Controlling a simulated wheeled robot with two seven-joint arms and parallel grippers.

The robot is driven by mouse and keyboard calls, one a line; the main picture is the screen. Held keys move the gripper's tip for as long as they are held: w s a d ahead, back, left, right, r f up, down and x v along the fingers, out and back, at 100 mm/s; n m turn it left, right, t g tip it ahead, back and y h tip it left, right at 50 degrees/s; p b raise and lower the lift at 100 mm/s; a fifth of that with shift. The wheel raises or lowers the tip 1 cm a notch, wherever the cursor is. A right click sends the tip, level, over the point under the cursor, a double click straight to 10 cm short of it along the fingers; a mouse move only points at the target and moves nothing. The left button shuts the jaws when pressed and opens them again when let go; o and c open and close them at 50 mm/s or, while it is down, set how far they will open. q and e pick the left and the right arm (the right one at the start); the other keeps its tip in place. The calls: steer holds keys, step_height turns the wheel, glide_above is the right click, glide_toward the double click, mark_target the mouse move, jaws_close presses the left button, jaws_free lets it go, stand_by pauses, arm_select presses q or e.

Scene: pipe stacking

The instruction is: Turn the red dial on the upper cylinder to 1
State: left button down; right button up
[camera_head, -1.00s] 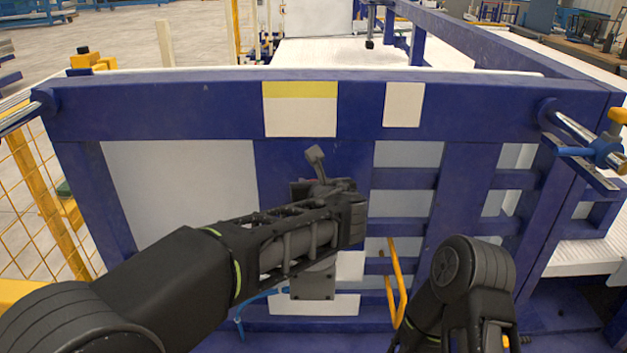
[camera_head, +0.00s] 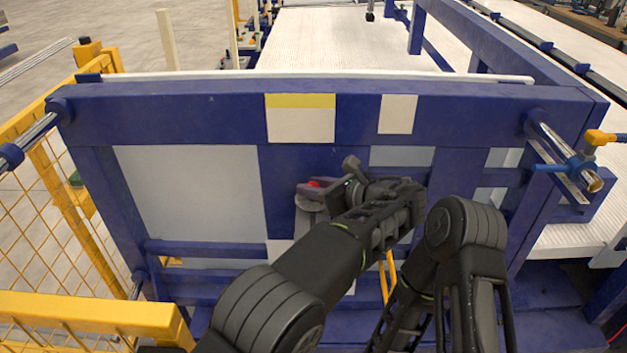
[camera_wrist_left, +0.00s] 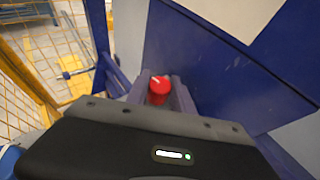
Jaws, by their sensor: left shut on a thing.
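The red dial (camera_head: 314,184) shows as a small red spot on the front of the blue frame. In the left wrist view the red dial (camera_wrist_left: 158,92) is a red knob with a pale mark on its top. My left gripper (camera_head: 308,193) comes at it from the right, with its grey fingers on either side, shut on the dial. A pale grey round part (camera_head: 309,205) shows just under the fingers; I cannot tell whether it is the upper cylinder. No numbers on the dial can be read. My right arm shows at the lower right, but its gripper is not in view.
The blue frame (camera_head: 190,118) stands close in front, with white panels. A yellow mesh fence (camera_head: 75,215) is at the left. A thin yellow bar (camera_head: 385,275) is near my arms.

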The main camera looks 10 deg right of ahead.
arm_select(q)
steer(key=c, duration=1.1)
jaws_free()
